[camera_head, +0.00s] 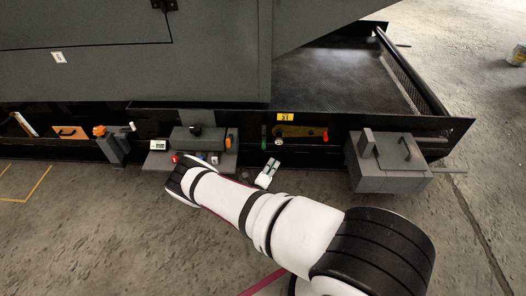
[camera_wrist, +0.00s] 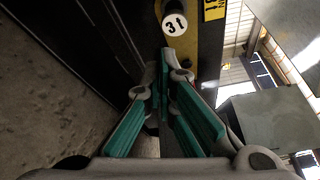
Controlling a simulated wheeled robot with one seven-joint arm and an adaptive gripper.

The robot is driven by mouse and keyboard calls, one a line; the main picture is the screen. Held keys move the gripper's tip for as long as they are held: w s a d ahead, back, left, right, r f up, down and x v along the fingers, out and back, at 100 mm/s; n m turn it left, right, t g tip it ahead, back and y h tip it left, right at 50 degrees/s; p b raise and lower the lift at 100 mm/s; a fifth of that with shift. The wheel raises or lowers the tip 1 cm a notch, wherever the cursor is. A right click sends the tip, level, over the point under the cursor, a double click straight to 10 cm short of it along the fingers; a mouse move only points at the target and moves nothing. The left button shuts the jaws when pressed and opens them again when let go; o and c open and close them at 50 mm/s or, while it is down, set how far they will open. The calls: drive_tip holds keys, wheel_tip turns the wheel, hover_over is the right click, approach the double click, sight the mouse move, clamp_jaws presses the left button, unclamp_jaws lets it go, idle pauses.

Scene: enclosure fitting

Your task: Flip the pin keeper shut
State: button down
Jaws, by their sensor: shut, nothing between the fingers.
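A brass-yellow plate (camera_head: 298,131) is on the dark panel below a yellow label marked 31 (camera_head: 285,117). A red-tipped part (camera_head: 325,135) is at its right end and a green part (camera_head: 264,136) stands to its left. I cannot tell which part is the pin keeper or how it is set. My gripper (camera_head: 269,171) is below and left of the plate, apart from it. In the wrist view my gripper (camera_wrist: 167,62) is shut and empty, its tips near the yellow plate (camera_wrist: 208,45) and just below a round white tag marked 31 (camera_wrist: 174,24).
A grey box with a handle (camera_head: 390,160) stands to the right. A grey fixture with a dark block (camera_head: 198,141) is left of my gripper, close to my arm. An orange panel (camera_head: 71,132) is farther left. Open concrete floor (camera_head: 100,230) lies in front.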

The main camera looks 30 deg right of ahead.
sight(264, 138)
drive_tip(key=shift+a+f+n+t+y, duration=0.2)
drive_tip(key=shift+f+n, duration=0.25)
drive_tip(key=shift+f, duration=0.2)
drive_tip(key=shift+a+f+n+t+y, duration=0.2)
drive_tip(key=shift+f+n, duration=0.25)
drive_tip(key=shift+f, duration=0.15)
drive_tip(key=w+d+b, duration=0.4)
drive_tip(key=w+b, duration=0.1)
drive_tip(key=w, duration=0.3)
drive_tip(key=shift+d, duration=0.35)
drive_tip(key=shift+r, duration=0.1)
drive_tip(key=shift+a, duration=0.1)
